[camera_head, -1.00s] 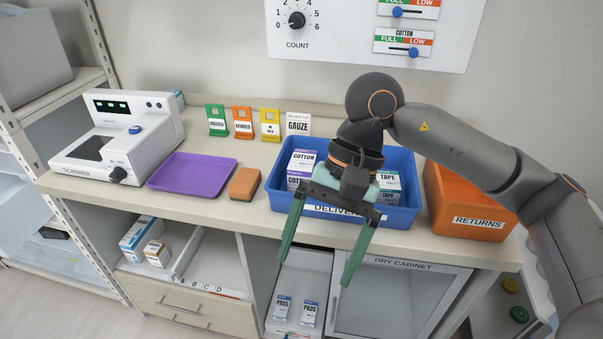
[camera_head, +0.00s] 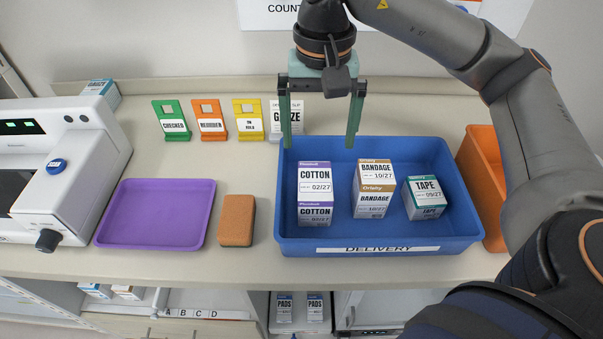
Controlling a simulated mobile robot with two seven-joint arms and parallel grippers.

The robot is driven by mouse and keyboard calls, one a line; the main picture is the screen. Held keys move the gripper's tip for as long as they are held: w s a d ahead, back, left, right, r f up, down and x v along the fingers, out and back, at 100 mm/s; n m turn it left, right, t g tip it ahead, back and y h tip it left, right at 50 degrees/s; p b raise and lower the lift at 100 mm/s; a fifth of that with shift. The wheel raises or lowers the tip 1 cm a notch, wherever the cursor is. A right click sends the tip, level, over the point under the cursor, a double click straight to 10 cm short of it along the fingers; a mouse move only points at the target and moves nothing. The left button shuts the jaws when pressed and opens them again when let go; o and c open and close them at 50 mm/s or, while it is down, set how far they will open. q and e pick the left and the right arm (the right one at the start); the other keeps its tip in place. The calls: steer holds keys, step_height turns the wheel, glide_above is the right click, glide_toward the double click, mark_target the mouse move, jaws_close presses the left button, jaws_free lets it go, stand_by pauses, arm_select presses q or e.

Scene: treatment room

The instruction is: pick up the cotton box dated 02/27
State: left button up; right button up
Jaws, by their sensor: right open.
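The cotton box dated 02/27 (camera_head: 315,180) is white with a purple top band. My left gripper is not in view.
An orange bin (camera_head: 487,165) stands right.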

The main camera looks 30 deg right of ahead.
glide_above(315, 180)
steer(key=f, duration=0.5)
steer(key=shift+s+d+f, duration=0.15)
steer(key=shift+s+f, duration=0.15)
steer(key=shift+f, duration=0.1)
steer(key=shift+w+f, duration=0.15)
steer(key=shift+f, duration=1.45)
steer(key=shift+w+f, duration=0.15)
steer(key=shift+f, duration=1.4)
steer(key=c, duration=1.3)
steer(key=shift+r, duration=0.15)
